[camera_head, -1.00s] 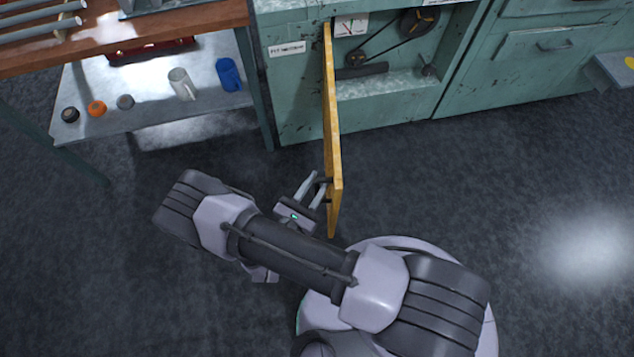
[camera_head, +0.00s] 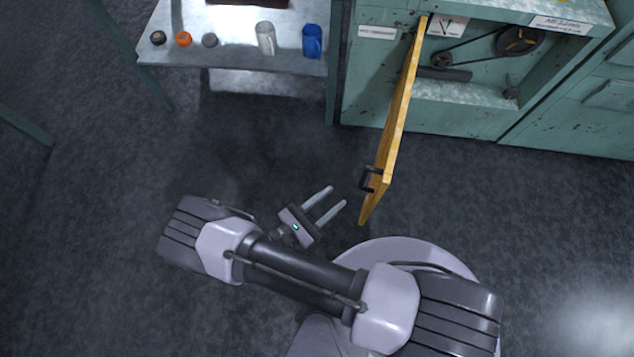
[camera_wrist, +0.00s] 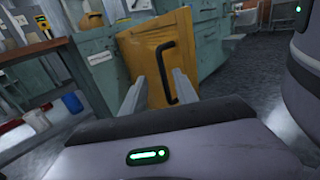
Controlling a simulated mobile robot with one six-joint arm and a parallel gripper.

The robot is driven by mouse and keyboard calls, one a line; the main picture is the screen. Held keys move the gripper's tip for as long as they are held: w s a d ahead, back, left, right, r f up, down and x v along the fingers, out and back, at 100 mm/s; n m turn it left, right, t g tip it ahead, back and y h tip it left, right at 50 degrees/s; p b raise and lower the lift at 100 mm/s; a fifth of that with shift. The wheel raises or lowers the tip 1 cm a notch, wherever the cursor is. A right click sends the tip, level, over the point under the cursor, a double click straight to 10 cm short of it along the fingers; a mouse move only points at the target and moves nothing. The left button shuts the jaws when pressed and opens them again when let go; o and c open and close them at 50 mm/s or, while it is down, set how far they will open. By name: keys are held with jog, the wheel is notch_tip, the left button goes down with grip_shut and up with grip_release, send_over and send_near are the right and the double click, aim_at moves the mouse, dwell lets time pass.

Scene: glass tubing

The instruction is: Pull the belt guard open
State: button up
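The yellow belt guard (camera_head: 395,125) stands swung out from the green cabinet, hinged at its left side, with the belt and pulleys (camera_head: 485,48) exposed behind it. Its black handle (camera_head: 370,179) is on the left face near the free edge. My gripper (camera_head: 338,196) is open and empty, to the left of the handle and apart from it. In the wrist view the guard (camera_wrist: 152,50) is ahead, and its handle (camera_wrist: 165,72) shows upright between and beyond my two fingers (camera_wrist: 156,82).
The green cabinet (camera_head: 385,75) stands at the back. Left of it, a shelf (camera_head: 225,75) holds a blue container (camera_head: 312,41), a pale mug (camera_head: 265,38) and several small rolls. The floor left of the guard is clear.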

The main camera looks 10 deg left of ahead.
jog(key=v, duration=0.4)
jog(key=shift+s+a, duration=0.2)
jog(key=shift+s, duration=0.05)
